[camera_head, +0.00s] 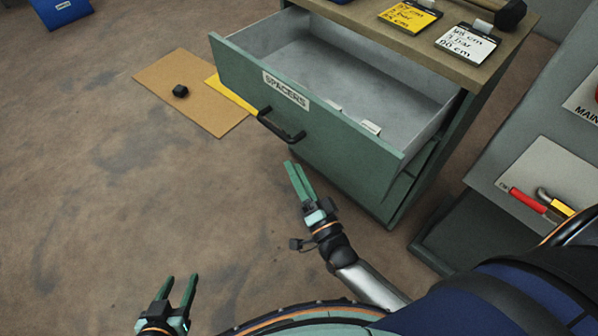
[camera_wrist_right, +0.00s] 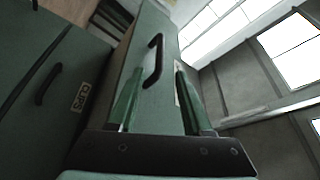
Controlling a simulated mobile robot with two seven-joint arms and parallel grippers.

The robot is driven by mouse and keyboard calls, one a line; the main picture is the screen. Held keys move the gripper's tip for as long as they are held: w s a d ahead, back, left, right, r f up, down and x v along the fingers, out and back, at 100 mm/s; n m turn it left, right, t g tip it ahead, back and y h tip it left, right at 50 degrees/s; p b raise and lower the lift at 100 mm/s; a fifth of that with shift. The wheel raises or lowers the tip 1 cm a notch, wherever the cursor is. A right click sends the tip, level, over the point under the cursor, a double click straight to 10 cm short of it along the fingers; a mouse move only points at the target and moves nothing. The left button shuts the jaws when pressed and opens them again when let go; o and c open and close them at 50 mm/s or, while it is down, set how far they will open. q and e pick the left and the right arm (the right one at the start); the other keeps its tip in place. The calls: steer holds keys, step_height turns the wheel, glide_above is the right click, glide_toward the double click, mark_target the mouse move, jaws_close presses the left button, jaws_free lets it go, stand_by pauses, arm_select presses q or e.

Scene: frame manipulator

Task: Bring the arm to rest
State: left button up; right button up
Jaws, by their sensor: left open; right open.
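My right gripper (camera_head: 293,165) is open and empty, in front of the green drawer (camera_head: 330,131) labelled SPACERS. Its fingertips look just below the black drawer handle (camera_head: 281,127) in the head view and seem apart from it. In the right wrist view the handle (camera_wrist_right: 153,60) shows beyond and between the two spread green fingers (camera_wrist_right: 157,85). The drawer is pulled out; its grey inside looks mostly empty, with small white pieces by the front wall. My left gripper (camera_head: 180,278) is open and empty over the floor at the bottom left.
The cabinet top (camera_head: 455,60) holds a yellow card (camera_head: 410,16) and a white card (camera_head: 466,43). A grey bench (camera_head: 480,180) with red and yellow tools stands at the right.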

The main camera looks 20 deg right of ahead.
arm_select(q)
steer(key=shift+w+r, duration=0.4)
steer(key=shift+r, duration=0.05)
arm_select(e)
steer(key=s+a+f+n+g+y, duration=0.1)
steer(key=s+f+n+g, duration=0.1)
steer(key=s+n+g, duration=0.4)
steer(key=s+a+f+n+g+y, duration=0.1)
steer(key=s+f+n+g, duration=0.25)
steer(key=s+n, duration=0.4)
arm_select(q)
steer(key=s+a+r+g+p, duration=0.1)
steer(key=s+r+p, duration=0.3)
steer(key=r+p, duration=0.7)
steer(key=a+p, duration=0.1)
steer(key=p, duration=0.8)
steer(key=shift+r+n+y, duration=0.35)
steer(key=shift+n+y, duration=0.05)
arm_select(e)
step_height(320, 180, up, 13)
steer(key=s+d+g+h, duration=0.1)
steer(key=s+d, duration=0.1)
steer(key=shift+s+d+f+m, duration=0.2)
steer(key=shift+d+m, duration=0.1)
steer(key=shift+m, duration=0.05)
